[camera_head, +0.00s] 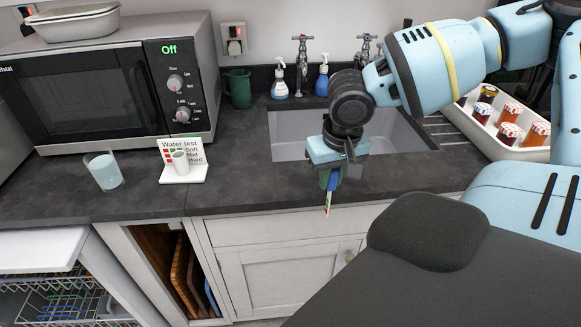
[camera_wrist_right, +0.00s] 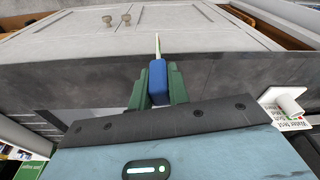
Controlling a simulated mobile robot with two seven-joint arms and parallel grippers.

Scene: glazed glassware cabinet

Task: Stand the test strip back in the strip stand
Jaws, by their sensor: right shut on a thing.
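The test strip (camera_head: 328,203) hangs tip-down from my right gripper (camera_head: 330,178), in front of the counter edge below the sink. In the right wrist view my right gripper (camera_wrist_right: 157,86) is shut on the strip's blue end (camera_wrist_right: 158,75), with the thin white strip sticking out past the green fingers. The strip stand (camera_head: 197,174) is on the counter to the left of the gripper. It has a white base, a short round holder and a card reading "Water test". The stand also shows at the right of the right wrist view (camera_wrist_right: 289,104). My left gripper is not in view.
A glass of cloudy liquid (camera_head: 104,171) stands left of the stand, near the counter's front edge. A microwave (camera_head: 90,90) and a green mug (camera_head: 237,88) are behind. The sink (camera_head: 285,135) lies behind my right gripper. The counter between stand and gripper is clear.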

